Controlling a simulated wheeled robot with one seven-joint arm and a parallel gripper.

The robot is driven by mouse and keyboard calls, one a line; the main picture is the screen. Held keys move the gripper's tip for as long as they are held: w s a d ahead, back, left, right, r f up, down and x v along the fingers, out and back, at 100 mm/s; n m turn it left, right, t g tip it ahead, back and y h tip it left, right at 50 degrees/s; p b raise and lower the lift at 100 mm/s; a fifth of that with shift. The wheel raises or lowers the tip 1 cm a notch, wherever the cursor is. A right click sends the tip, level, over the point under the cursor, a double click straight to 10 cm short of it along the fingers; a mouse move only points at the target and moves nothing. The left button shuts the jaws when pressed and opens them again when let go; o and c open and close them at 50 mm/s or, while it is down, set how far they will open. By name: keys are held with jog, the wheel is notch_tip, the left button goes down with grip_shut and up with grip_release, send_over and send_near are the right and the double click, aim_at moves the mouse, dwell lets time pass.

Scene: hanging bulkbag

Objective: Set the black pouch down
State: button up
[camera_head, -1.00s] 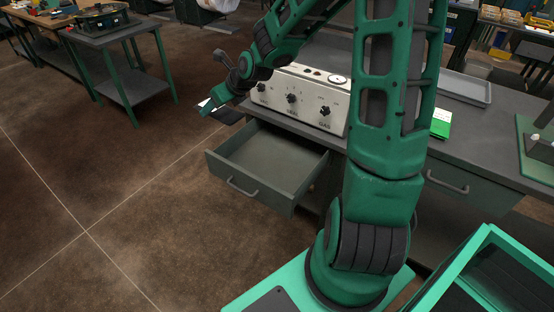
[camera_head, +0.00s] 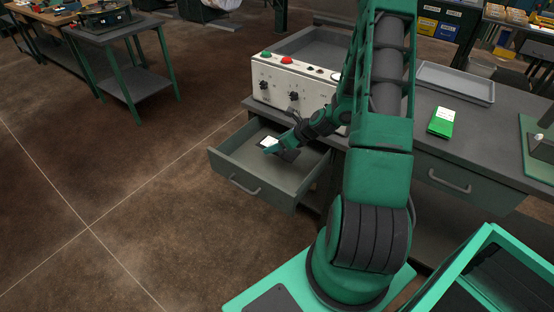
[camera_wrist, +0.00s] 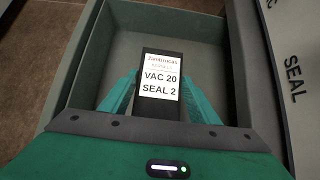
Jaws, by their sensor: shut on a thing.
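The black pouch (camera_wrist: 158,107) has a white label reading "VAC 20 SEAL 2" and sits between the two green fingers of my gripper (camera_wrist: 160,95) in the wrist view. In the head view the pouch's white label (camera_head: 268,142) shows over the open drawer. My gripper (camera_head: 272,147) is shut on the pouch. The grey-green drawer (camera_head: 225,162) is pulled out and looks empty apart from the pouch and gripper above or in it. I cannot tell whether the pouch touches the drawer floor.
The control panel (camera_head: 272,84) with knobs and buttons stands on the workbench (camera_head: 480,150) behind the drawer. A green-and-white packet (camera_head: 441,122) and a grey tray (camera_head: 456,83) lie on the bench to the right. Open floor is at the left.

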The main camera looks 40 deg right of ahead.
aim_at(290, 154)
jog(key=shift+f, duration=4.3)
jog(key=shift+f, duration=0.1)
jog(key=o, duration=1.2)
jog(key=shift+a, duration=0.1)
jog(key=v, duration=1.1)
jog(key=shift+s+r, duration=0.2)
jog(key=shift+r, duration=0.1)
jog(key=shift+s+r+n, duration=0.25)
jog(key=shift+r+n, duration=0.3)
jog(key=shift+n, duration=0.05)
jog(key=s+a+r+n+g+h, duration=0.1)
jog(key=s+a+r+n+g, duration=0.3)
jog(key=s+r+n, duration=0.8)
jog(key=s+a+r+n+g+h, duration=0.1)
jog(key=s+a+r+n+g, duration=0.3)
jog(key=s+r+n, duration=0.8)
notch_tip(290, 154, up, 2)
jog(key=s, duration=0.3)
jog(key=shift+r+h, duration=0.25)
jog(key=shift+h, duration=0.15)
